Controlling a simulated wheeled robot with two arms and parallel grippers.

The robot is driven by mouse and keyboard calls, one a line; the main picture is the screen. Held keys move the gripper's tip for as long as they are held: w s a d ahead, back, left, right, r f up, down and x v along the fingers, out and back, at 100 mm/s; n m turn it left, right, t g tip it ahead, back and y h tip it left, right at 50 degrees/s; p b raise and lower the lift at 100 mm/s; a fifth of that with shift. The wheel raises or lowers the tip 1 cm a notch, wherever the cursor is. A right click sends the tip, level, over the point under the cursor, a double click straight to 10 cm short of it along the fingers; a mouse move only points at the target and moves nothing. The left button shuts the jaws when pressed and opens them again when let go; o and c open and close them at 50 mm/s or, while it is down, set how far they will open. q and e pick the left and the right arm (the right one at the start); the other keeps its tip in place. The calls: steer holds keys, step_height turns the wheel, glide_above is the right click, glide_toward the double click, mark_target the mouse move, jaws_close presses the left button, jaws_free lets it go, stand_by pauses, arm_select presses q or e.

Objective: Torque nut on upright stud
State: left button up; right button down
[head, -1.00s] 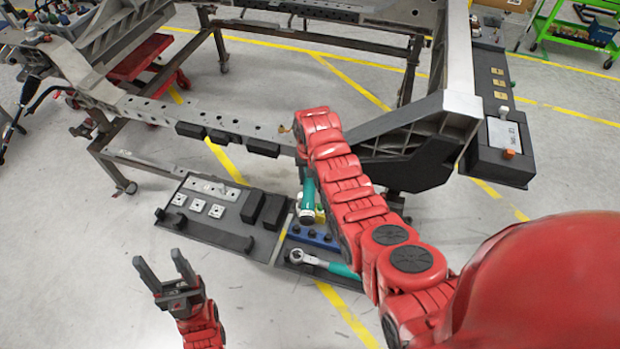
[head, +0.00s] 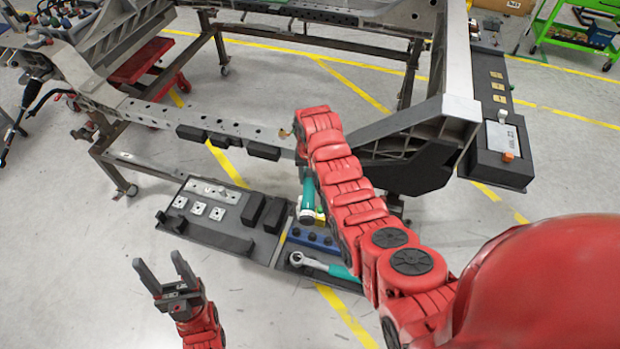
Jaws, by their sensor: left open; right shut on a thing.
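My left gripper (head: 160,272) is open and empty, low at the left, above bare floor and in front of the tool mats. My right arm reaches forward to the front beam (head: 215,127) of the chassis frame. Its gripper is hidden behind the red arm links, so what it holds does not show. A small brass-coloured piece (head: 284,133) is on the beam just left of the arm's far end. A teal and grey tool (head: 307,200) shows partly beside the arm. A teal-handled ratchet wrench (head: 315,264) lies on the mat, its handle end covered by my arm. Nut and stud cannot be made out.
The dark mat (head: 215,235) holds silver square plates (head: 198,208) and black blocks (head: 264,210). A blue socket holder (head: 315,239) lies beside them. A grey fixture block (head: 500,165) stands at the right of the frame. The floor around my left gripper is free.

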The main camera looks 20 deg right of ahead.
steer(key=shift+r+p, duration=0.75)
steer(key=shift+r, duration=1.7)
